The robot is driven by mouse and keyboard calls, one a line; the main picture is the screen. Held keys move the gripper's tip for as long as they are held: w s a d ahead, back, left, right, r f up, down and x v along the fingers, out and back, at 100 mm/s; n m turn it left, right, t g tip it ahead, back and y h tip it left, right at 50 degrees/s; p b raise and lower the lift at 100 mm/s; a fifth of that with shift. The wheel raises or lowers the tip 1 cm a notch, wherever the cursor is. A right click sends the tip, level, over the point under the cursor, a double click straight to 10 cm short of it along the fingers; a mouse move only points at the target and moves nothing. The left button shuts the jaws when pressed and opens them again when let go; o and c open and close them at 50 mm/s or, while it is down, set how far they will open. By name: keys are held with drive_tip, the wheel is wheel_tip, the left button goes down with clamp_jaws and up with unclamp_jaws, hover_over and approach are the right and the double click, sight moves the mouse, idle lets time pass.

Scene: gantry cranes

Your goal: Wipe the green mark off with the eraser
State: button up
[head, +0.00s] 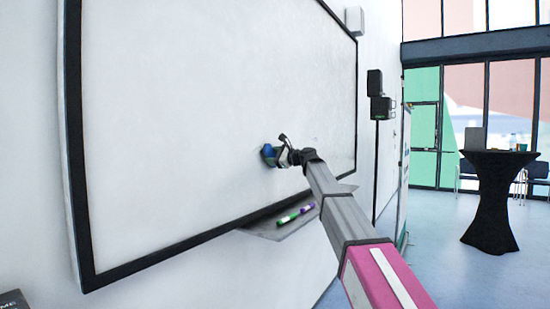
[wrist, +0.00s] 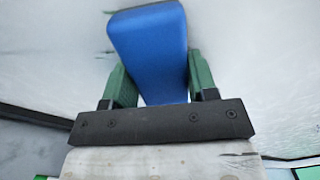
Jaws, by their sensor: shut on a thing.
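My gripper (wrist: 160,85) is shut on the blue eraser (wrist: 148,42), with a green finger on each side of it. In the head view the eraser (head: 268,154) is at the whiteboard (head: 190,110), right of its middle and above the lower frame. It looks close to or against the board; I cannot tell if it touches. My gripper (head: 280,155) and arm reach in from the lower right. No green mark shows on the visible board; any part behind the eraser and gripper is hidden.
A grey tray (head: 268,231) under the board holds a green marker (head: 287,218) and a purple marker (head: 307,208). A speaker on a stand (head: 376,100) is right of the board. A black-draped table (head: 490,200) stands at the far right, with open floor before it.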

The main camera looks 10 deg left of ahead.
sight(258, 153)
drive_tip(key=shift+s+a, duration=0.3)
drive_tip(key=shift+s, duration=0.4)
drive_tip(key=shift+s+a, duration=0.35)
drive_tip(key=shift+s, duration=0.35)
drive_tip(key=shift+s+a, duration=0.3)
drive_tip(key=shift+s, duration=0.4)
